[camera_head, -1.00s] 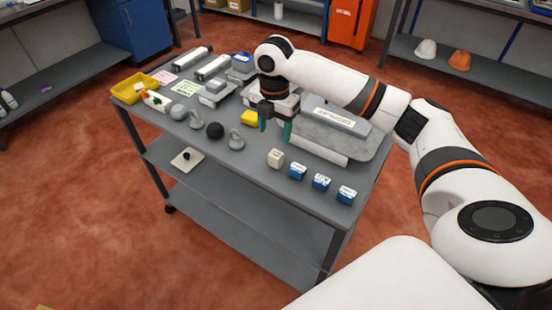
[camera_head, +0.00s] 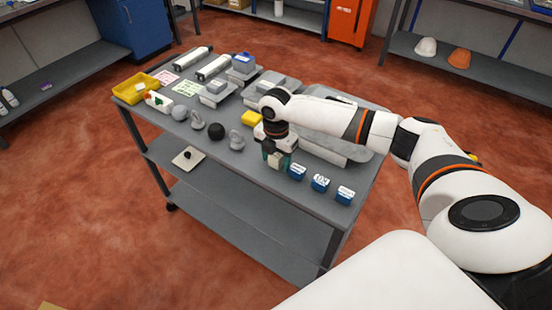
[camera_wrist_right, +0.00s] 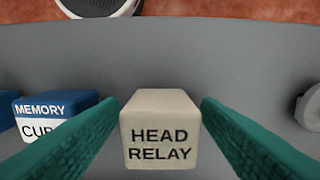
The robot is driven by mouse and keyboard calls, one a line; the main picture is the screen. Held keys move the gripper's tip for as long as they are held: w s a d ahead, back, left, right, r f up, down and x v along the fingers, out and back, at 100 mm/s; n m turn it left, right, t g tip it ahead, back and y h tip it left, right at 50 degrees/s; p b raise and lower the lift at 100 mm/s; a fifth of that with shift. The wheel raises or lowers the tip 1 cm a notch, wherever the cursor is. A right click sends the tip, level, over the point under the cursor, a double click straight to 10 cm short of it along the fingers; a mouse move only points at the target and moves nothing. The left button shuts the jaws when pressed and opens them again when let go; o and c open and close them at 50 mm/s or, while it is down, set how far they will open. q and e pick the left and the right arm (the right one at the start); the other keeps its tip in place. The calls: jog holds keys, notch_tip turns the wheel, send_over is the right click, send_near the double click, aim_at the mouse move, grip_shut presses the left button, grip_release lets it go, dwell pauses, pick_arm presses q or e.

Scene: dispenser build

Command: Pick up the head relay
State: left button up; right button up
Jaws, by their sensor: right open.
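The head relay (camera_wrist_right: 160,135) is a small beige block with "HEAD RELAY" printed on its face. It stands on the grey cart top (camera_head: 225,160) near the front edge. In the right wrist view it sits between the two teal fingers of my right gripper (camera_wrist_right: 160,140), with a narrow gap on each side. In the head view my right gripper (camera_head: 277,160) is low over the cart, pointing down, and hides most of the relay. It is open. My left gripper is out of view.
A blue block marked "MEMORY CU…" (camera_wrist_right: 50,118) stands beside the relay; several blue blocks (camera_head: 320,182) line the cart edge. A dark ball (camera_head: 216,131) and a grey kettlebell-like object (camera_head: 237,140) stand to the left. A yellow block (camera_head: 251,117) lies behind.

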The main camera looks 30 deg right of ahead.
jog(key=c, duration=1.2)
jog(key=shift+o, duration=0.2)
jog(key=shift+r, duration=0.15)
